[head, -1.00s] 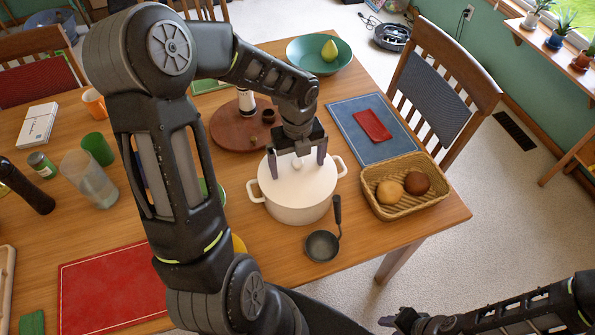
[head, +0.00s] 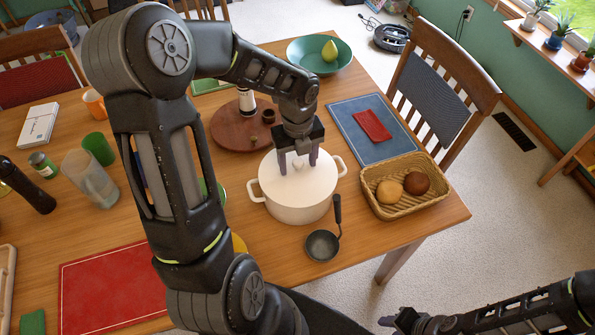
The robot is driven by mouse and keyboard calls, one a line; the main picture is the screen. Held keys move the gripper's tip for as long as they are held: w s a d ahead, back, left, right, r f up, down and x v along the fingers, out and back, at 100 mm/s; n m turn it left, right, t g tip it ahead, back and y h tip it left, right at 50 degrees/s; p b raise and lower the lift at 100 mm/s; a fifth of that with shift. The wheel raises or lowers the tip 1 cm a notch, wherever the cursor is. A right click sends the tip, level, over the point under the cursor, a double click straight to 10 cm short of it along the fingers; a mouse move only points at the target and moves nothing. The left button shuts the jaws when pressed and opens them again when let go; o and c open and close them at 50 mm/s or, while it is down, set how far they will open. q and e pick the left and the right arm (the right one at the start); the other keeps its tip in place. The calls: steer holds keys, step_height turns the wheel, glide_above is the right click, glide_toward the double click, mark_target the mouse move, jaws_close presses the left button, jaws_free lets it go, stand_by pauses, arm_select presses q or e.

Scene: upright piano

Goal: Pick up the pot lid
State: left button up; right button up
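The white pot lid (head: 298,184) sits on a white two-handled pot (head: 300,212) near the table's right edge. My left gripper (head: 298,166) points down over the lid, with one finger on each side of its small white knob. The fingers are partly closed, and a gap seems to remain between them and the knob. Whether the fingertips touch the lid is hard to tell. My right gripper (head: 392,320) is low at the bottom right, away from the table, and its finger opening is unclear.
A black ladle (head: 322,244) lies just in front of the pot. A wicker basket (head: 390,210) with two rolls stands to its right. A blue placemat (head: 362,150) with a red napkin and a round wooden board (head: 228,132) lie behind it.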

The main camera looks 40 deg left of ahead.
mark_target(298, 161)
arm_select(q)
steer(key=shift+s+d+f, duration=0.1)
steer(key=shift+s+f, duration=0.3)
jaws_close()
steer(key=shift+w, duration=0.1)
steer(key=shift+w+r, duration=0.1)
steer(key=shift+r, duration=0.15)
steer(key=r, duration=0.5)
steer(key=r+b, duration=0.1)
steer(key=r, duration=0.3)
steer(key=shift+w+r, duration=0.2)
steer(key=shift+r, duration=0.2)
